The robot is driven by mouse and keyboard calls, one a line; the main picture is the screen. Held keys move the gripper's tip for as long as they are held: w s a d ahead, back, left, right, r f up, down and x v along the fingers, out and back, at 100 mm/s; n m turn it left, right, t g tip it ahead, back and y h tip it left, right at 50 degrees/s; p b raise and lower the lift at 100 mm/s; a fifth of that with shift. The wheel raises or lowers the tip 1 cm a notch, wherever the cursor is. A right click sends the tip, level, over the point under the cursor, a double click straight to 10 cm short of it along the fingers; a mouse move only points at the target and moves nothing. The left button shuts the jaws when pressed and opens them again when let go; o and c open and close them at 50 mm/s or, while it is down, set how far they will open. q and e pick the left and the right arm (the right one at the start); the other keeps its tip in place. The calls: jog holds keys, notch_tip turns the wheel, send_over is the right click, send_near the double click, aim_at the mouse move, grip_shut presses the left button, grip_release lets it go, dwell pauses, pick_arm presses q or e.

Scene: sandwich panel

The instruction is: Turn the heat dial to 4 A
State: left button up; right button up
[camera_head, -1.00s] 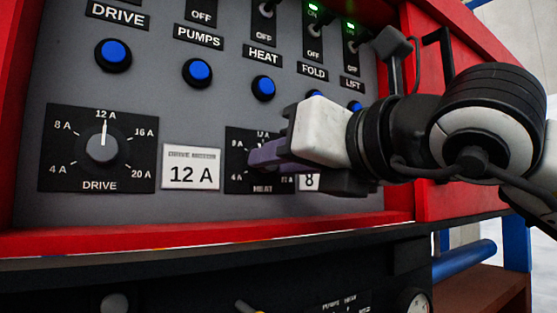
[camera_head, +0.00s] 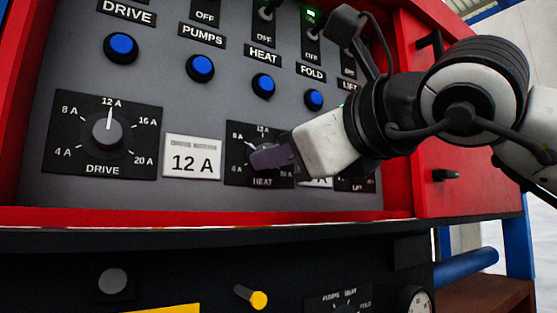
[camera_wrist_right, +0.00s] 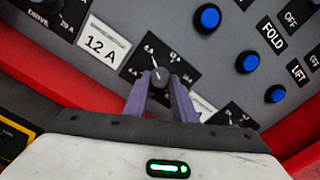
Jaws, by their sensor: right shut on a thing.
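The heat dial (camera_head: 255,144) is a dark knob with a white pointer on a black scale plate labelled HEAT, in the middle of the head view. It also shows between the purple fingertips in the right wrist view (camera_wrist_right: 160,74). Its pointer appears to point up-left, near the 8 A mark; the exact reading is hard to tell. The 4 A mark sits at the plate's lower left. My right gripper (camera_head: 262,157) is shut on the heat dial, and its fingers cover the dial's lower part. My left gripper is not in view.
The drive dial (camera_head: 107,130) on the left points at 12 A. A white 12 A card (camera_head: 192,158) stands between the two dials. Blue buttons, such as the one above the heat dial (camera_head: 263,85), and toggle switches line the panel above. A red frame surrounds the panel.

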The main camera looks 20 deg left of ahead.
jog(key=n, duration=0.3)
jog(key=shift+r+n, duration=0.1)
jog(key=shift+n, duration=0.3)
jog(key=n, duration=0.3)
jog(key=shift+n, duration=0.3)
jog(key=n, duration=0.3)
jog(key=shift+n, duration=0.8)
jog(key=o, duration=1)
jog(key=shift+o, duration=0.2)
